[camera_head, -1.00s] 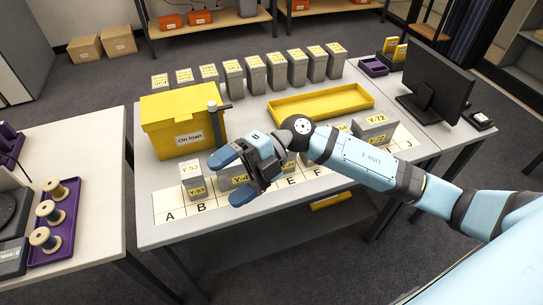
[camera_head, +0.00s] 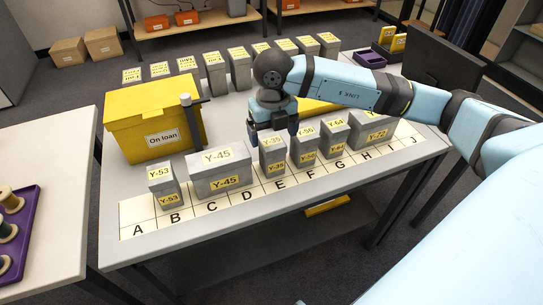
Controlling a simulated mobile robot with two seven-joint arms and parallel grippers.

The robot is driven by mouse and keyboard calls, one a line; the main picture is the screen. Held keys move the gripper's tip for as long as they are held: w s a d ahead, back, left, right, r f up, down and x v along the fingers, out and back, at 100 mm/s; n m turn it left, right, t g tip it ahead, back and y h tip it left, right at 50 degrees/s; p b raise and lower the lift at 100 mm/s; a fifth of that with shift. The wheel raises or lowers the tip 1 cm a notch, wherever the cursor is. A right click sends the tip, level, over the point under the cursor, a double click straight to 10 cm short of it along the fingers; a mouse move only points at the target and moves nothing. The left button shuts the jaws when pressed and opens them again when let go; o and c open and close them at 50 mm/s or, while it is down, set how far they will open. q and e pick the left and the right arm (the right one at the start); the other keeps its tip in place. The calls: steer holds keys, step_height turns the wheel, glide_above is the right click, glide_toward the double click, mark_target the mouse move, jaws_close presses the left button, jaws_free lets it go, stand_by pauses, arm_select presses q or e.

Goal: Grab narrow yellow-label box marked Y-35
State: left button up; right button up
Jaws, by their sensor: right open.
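The narrow grey box with yellow labels marked Y-35 (camera_head: 272,166) stands upright on the lettered strip near E, right of the wide Y-45 box. My right gripper (camera_head: 273,129) is open and points down at the top of the Y-35 box, its fingers towards the left and right sides of the box. I cannot tell whether they touch it. The gripper and wrist hide what is behind the box. My left gripper is not in view.
The Y-45 box (camera_head: 219,173) and narrow Y-53 box (camera_head: 166,188) stand to the left. Boxes Y-50 (camera_head: 304,147), Y-64 (camera_head: 334,137) and Y-72 (camera_head: 371,128) stand to the right. A yellow On loan box (camera_head: 155,125) and a row of grey boxes are behind.

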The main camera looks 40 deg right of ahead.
mark_target(272, 141)
steer(key=shift+w+d+f+b, duration=0.1)
steer(key=shift+w+f+b, duration=0.05)
steer(key=shift+f, duration=1)
steer(key=shift+w+d+f+b, duration=0.1)
steer(key=shift+w+f, duration=0.05)
steer(key=shift+f, duration=1)
steer(key=shift+w+f+b, duration=0.15)
steer(key=shift+f, duration=1)
steer(key=c, duration=1.1)
steer(key=shift+r, duration=0.1)
steer(key=shift+c, duration=0.2)
